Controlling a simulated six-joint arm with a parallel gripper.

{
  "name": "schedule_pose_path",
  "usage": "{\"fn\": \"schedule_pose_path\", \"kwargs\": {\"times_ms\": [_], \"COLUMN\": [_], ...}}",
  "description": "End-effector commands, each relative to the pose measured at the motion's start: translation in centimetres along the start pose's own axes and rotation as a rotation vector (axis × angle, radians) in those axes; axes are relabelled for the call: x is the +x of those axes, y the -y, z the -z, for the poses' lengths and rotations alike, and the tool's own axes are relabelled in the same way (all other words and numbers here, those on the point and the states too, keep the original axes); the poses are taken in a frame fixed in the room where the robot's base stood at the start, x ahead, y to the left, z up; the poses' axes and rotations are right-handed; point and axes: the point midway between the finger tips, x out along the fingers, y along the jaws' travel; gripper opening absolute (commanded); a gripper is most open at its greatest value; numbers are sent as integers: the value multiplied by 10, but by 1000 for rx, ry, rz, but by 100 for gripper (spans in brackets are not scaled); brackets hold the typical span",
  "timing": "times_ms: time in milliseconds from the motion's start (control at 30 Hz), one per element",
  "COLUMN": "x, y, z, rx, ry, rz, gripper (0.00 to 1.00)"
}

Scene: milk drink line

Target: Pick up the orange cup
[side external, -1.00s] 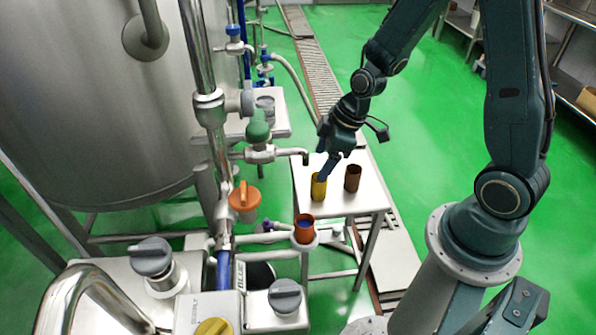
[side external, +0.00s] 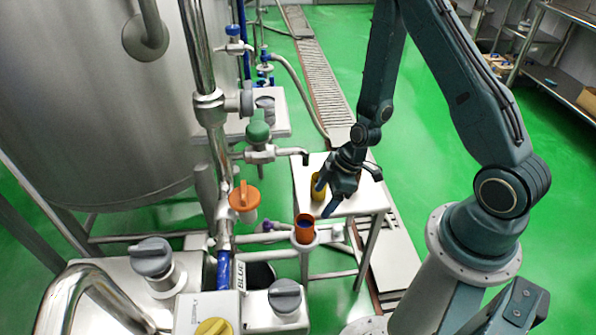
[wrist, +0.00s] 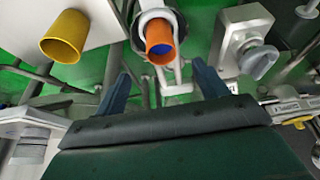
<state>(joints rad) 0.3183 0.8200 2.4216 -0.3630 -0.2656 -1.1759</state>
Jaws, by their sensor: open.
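The orange cup (side external: 304,231) stands upright on a small round holder in the side view, with something blue inside it. In the wrist view the orange cup (wrist: 161,42) is ahead of my gripper, in line with the gap between the fingers. My gripper (side external: 323,198) is open and empty, above and just behind the cup in the side view, apart from it. Both fingers (wrist: 159,88) show spread apart in the wrist view.
A yellow cup (side external: 318,187) stands on the white table (side external: 352,207) behind my gripper; it also shows in the wrist view (wrist: 64,37). An orange valve knob (side external: 244,199) and steel pipes stand left of the orange cup. A grey knob (side external: 285,296) is in front.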

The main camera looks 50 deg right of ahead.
Motion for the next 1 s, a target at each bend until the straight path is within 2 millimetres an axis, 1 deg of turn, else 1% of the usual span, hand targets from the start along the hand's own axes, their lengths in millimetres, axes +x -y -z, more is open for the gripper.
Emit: {"fn": "schedule_pose_path", "kwargs": {"times_ms": [133, 267, 800, 1000], "x": [6, 17, 74, 84], "y": [0, 0, 1, 0], "z": [0, 0, 0, 0], "rx": [-1, -1, 0, 0], "ry": [1, 1, 1, 1], "rz": [2, 2, 2, 1], "gripper": [72, 72, 72, 72]}}
